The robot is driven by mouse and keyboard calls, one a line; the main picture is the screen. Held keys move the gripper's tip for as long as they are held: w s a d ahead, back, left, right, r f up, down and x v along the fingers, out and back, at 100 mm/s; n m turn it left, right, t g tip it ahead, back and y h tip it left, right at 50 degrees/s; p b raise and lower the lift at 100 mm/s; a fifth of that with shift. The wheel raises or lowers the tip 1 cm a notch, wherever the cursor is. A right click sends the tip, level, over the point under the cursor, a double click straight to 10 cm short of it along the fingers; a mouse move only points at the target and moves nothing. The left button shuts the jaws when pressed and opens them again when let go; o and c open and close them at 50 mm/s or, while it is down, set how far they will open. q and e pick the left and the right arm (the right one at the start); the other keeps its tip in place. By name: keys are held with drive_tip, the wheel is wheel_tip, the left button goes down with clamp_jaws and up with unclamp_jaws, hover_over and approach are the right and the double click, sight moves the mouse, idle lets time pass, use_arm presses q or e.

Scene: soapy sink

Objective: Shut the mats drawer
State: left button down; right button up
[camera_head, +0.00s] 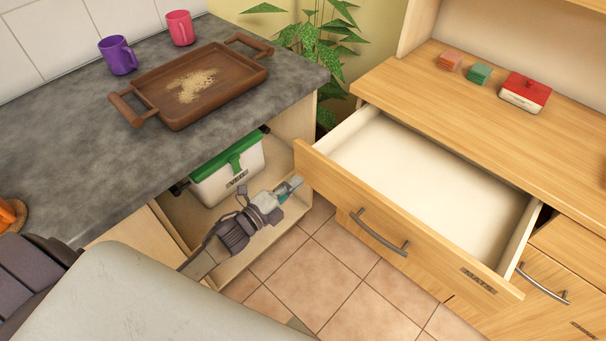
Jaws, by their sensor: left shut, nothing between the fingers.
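The mats drawer (372,230) is pulled far out of the wooden cabinet on the right. Its inside (428,172) is pale and empty where it shows. A curved metal handle (379,234) is on its front, and a label reading MATS is near the front's right end. My left gripper (293,186) is shut and empty. It is to the left of the drawer's left front corner, in front of the open space under the grey counter; I cannot tell whether it touches anything. My right gripper does not show.
A white bin with a green lid (232,171) stands under the counter. A brown tray (193,87) with crumbs and two mugs (118,54) are on the countertop. A red-lidded dish (525,92) and small blocks are on the cabinet top. Tiled floor (310,275) is clear before the drawer.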

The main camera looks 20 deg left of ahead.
sight(310, 171)
use_arm(q)
drive_tip(key=x, duration=0.3)
drive_tip(key=shift+w, duration=0.1)
drive_tip(key=shift+w+d, duration=0.1)
drive_tip(key=shift+w, duration=0.05)
